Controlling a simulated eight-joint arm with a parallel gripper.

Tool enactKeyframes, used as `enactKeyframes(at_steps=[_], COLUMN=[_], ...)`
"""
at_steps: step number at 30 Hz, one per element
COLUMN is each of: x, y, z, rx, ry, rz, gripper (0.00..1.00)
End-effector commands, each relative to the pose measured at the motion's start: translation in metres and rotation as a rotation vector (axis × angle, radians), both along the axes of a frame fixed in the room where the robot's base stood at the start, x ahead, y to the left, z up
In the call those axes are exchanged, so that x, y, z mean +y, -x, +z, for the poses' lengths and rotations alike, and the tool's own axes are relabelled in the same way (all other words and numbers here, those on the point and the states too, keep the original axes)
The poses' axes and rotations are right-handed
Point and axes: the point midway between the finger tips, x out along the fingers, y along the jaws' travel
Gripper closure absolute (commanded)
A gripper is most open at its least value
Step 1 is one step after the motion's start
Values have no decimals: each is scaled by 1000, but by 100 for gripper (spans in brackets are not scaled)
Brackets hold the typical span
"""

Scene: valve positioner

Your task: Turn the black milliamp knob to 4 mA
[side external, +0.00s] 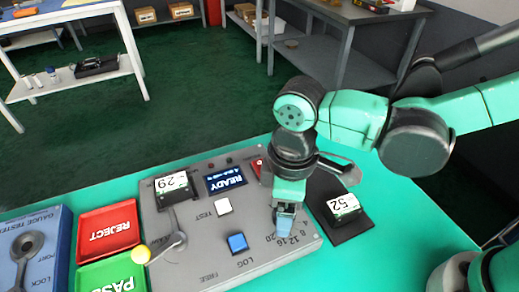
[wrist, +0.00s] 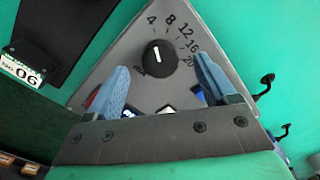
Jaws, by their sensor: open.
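The black milliamp knob (wrist: 158,57) shows in the wrist view, round with a white line across its face. The line stands almost upright in the picture, toward the gap between the 4 and 8 marks; I cannot tell exactly. The printed scale (wrist: 184,30) runs 4, 8, 12, 16, 20 around it. My gripper (wrist: 162,64) is open, its two blue fingers on either side of the knob with gaps between. In the side view my gripper (side external: 285,220) points down over the panel's right part and hides the knob. Contact with the knob cannot be seen.
The grey panel (side external: 205,262) carries a READY display (side external: 226,179), a white button (side external: 223,206), a blue button (side external: 237,243) and a yellow-tipped lever (side external: 160,248). Red (side external: 108,232) and green (side external: 112,275) trays stand left. A numbered block (side external: 343,208) sits right of my gripper.

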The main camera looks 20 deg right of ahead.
Motion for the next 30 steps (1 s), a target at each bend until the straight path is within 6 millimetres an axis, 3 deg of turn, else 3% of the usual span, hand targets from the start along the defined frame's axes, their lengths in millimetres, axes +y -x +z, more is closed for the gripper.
enactKeyframes(at_steps=[9, 21, 26, 30], x=[0, -3, -36, -90], y=[0, -1, -14, -27], z=[32, 36, 47, 61], rx=[0, -5, -79, -215], ry=[0, -5, -61, -151], rz=[0, -13, -169, -431], gripper=[22, 22, 22, 22])
